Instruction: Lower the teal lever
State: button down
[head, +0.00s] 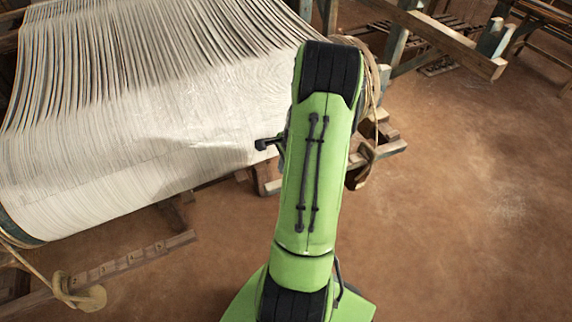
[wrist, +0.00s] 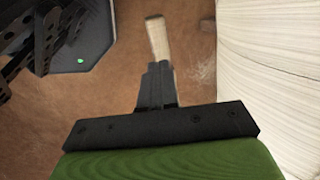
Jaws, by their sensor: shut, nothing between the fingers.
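No clearly teal lever shows in either view; my arm covers part of the loom in the head view. In the wrist view my gripper (wrist: 158,72) has its dark fingers together with nothing between them. A pale wooden bar (wrist: 157,38) shows just beyond the fingertips, its lower end hidden behind them. I cannot tell whether it is the lever or whether the fingers touch it. In the head view the gripper is mostly hidden behind my green arm.
The loom's white warp sheet (head: 150,130) fills the left of the head view and the right of the wrist view (wrist: 270,60). A rope (head: 80,292) is knotted at lower left. Wooden beams (head: 440,38) stand at upper right. The brown floor (head: 470,210) at right is clear.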

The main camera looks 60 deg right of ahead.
aim_at(277, 184)
jog(key=b+x, duration=0.2)
jog(key=x, duration=0.7)
jog(key=shift+s, duration=0.1)
